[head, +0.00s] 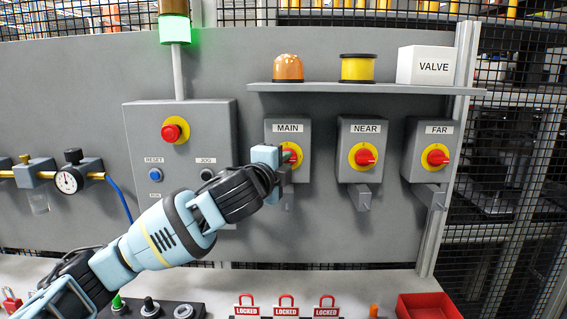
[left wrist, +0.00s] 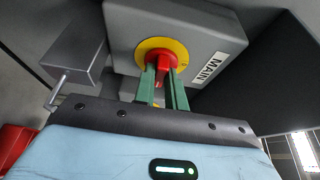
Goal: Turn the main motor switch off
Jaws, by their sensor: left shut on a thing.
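The main motor switch is a grey box (head: 299,127) labelled MAIN on the grey panel, with a red handle (head: 291,156) on a yellow disc. In the left wrist view the red handle (left wrist: 164,63) stands on its yellow disc (left wrist: 183,54). My left gripper (head: 281,158) is at the handle, partly hiding it in the head view. In the left wrist view its two green fingers (left wrist: 164,80) are shut on the red handle, one on each side. My right gripper is not in view.
Switches labelled NEAR (head: 362,156) and FAR (head: 437,157) are to the right. A shelf (head: 370,88) runs above the switches. A control box (head: 140,130) with a red button is to the left, under a lit green lamp (head: 174,30). Several red LOCKED padlocks (head: 285,309) are below.

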